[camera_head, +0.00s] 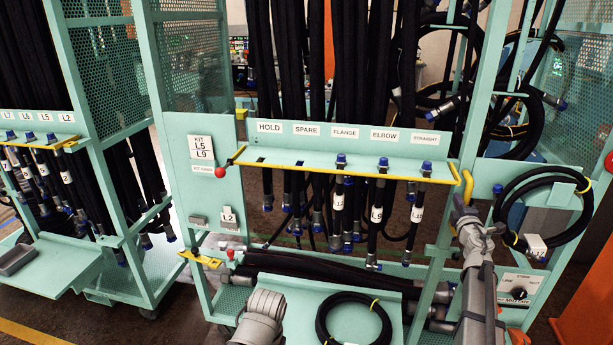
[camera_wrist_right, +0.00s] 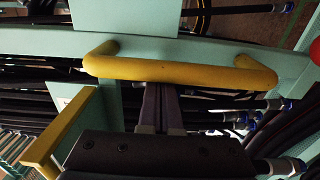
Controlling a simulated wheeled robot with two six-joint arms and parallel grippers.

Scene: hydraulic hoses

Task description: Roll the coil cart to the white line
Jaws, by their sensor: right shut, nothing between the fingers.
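The teal cart (camera_head: 180,120) stands in the middle of the head view, with black hoses hanging through a labelled shelf and coils at its lower front and right. A yellow handle (camera_head: 467,187) is fixed to its right post, and the handle bar (camera_wrist_right: 180,72) spans the right wrist view. My right gripper (camera_head: 461,207) is at the handle. Its fingers (camera_wrist_right: 161,100) are together and empty, their tips at the bar's near edge; I cannot tell whether they touch it. A grey link of mine shows at the bottom, but no left fingers are visible. I cannot make out the white line.
A second teal rack of hoses (camera_head: 88,140) stands at the left, with a low tray (camera_head: 45,262). A coiled hose (camera_head: 353,321) lies on the lower shelf (camera_head: 290,290). A yellow floor stripe (camera_head: 25,333) shows at bottom left. An orange structure (camera_head: 590,290) stands at the right.

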